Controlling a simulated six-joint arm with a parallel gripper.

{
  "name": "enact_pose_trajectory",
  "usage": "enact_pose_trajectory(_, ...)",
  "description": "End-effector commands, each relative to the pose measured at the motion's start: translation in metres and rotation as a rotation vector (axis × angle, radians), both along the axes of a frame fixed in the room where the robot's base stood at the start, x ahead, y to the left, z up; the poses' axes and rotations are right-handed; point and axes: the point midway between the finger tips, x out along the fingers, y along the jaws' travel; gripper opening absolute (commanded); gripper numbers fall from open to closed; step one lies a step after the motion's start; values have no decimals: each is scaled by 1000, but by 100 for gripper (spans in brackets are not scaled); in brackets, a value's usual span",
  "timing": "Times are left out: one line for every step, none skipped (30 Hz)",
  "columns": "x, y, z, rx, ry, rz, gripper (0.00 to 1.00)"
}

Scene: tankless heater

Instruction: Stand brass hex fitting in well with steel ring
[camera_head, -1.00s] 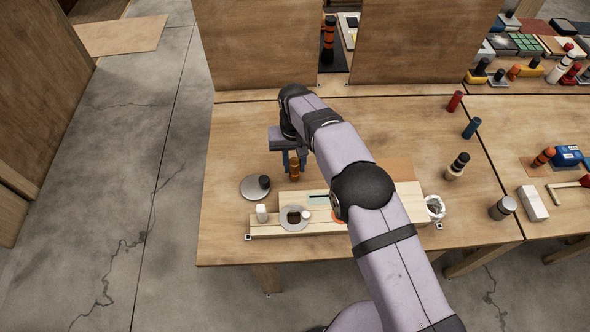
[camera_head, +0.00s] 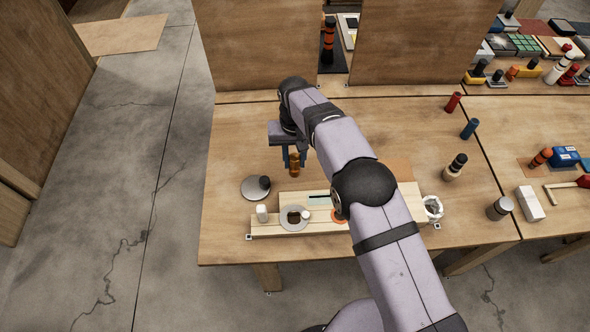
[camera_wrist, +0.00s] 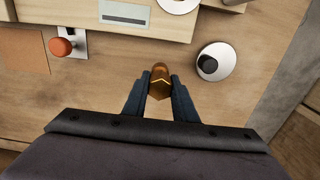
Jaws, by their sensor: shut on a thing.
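The brass hex fitting (camera_head: 294,163) is held upright between the fingers of my gripper (camera_head: 292,158), behind the wooden block. In the wrist view my gripper (camera_wrist: 159,84) is shut on the fitting (camera_wrist: 159,80), whose hex end faces the camera. The steel ring (camera_head: 294,218) lies flat around a dark well in the wooden block (camera_head: 265,230), in front of the fitting and apart from it. In the wrist view only an edge of the ring (camera_wrist: 177,5) shows at the top. The fitting's height above the table is hard to tell.
A round grey disc with a black knob (camera_head: 255,187) stands left of the fitting. An orange knob (camera_wrist: 61,47) shows in the wrist view.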

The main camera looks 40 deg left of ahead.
Motion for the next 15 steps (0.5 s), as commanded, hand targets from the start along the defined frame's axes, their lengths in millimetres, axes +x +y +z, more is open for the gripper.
enact_pose_trajectory(0, 0, 5, 1, -1, 0, 0)
enact_pose_trajectory(0, 0, 7, 1, -1, 0, 0)
enact_pose_trajectory(0, 0, 9, 1, -1, 0, 0)
enact_pose_trajectory(0, 0, 10, 0, 0, 0, 0)
enact_pose_trajectory(0, 0, 12, 0, 0, 0, 0)
enact_pose_trajectory(0, 0, 14, 0, 0, 0, 0)
enact_pose_trajectory(0, 0, 16, 0, 0, 0, 0)
enact_pose_trajectory(0, 0, 17, 0, 0, 0, 0)
enact_pose_trajectory(0, 0, 19, 0, 0, 0, 0)
enact_pose_trajectory(0, 0, 21, -1, 1, 0, 0)
enact_pose_trajectory(0, 0, 23, -1, 1, 0, 0)
enact_pose_trajectory(0, 0, 25, -1, 1, 0, 0)
enact_pose_trajectory(0, 0, 26, -1, 1, 0, 0)
enact_pose_trajectory(0, 0, 27, -1, 1, 0, 0)
enact_pose_trajectory(0, 0, 28, -1, 1, 0, 0)
